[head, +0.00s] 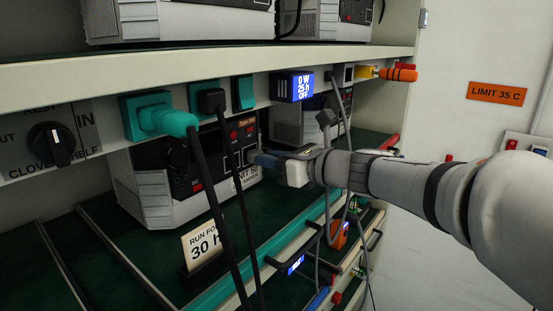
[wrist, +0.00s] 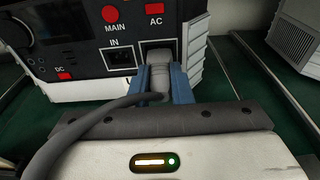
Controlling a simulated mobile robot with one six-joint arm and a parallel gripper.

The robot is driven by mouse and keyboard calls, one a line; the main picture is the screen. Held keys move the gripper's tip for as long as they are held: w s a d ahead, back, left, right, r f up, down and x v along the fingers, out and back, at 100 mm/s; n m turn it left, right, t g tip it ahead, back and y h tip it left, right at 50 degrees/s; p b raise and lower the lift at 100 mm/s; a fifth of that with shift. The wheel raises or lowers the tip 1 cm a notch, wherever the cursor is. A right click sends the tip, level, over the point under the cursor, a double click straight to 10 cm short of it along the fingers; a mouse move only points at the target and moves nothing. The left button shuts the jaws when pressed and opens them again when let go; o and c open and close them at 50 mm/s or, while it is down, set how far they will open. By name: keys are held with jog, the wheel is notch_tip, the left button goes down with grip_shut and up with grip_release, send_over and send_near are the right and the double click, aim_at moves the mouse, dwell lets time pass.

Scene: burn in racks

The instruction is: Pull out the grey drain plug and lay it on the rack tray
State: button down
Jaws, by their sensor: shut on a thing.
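The grey drain plug (wrist: 160,72) is at the AC socket (wrist: 154,46) of the power unit in the wrist view. Its grey cable (wrist: 95,115) bends away to the lower left. I cannot tell how deep the plug sits in the socket. My gripper (wrist: 163,85) has its blue fingers shut on the plug, one on each side. In the head view my gripper (head: 268,161) is at the right part of the unit's front, and the plug is hidden there. The green rack tray (head: 130,225) lies under the unit.
The power unit (head: 150,185) stands on the tray, with a second unit (head: 297,122) to its right. Black cables (head: 212,200) hang in front from the upper rail. A "RUN FOR 30 h" card (head: 203,245) stands near the tray's front edge. Bare green tray shows at left.

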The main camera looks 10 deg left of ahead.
aim_at(290, 205)
jog(key=shift+f+v, duration=0.2)
jog(key=shift+v, duration=1.15)
jog(key=shift+s+d, duration=0.15)
jog(key=shift+v, duration=0.8)
jog(key=shift+f, duration=0.35)
jog(key=shift+f+b, duration=2.25)
jog(key=shift+f, duration=0.15)
jog(key=shift+f, duration=0.2)
jog(key=c, duration=1.2)
grip_release()
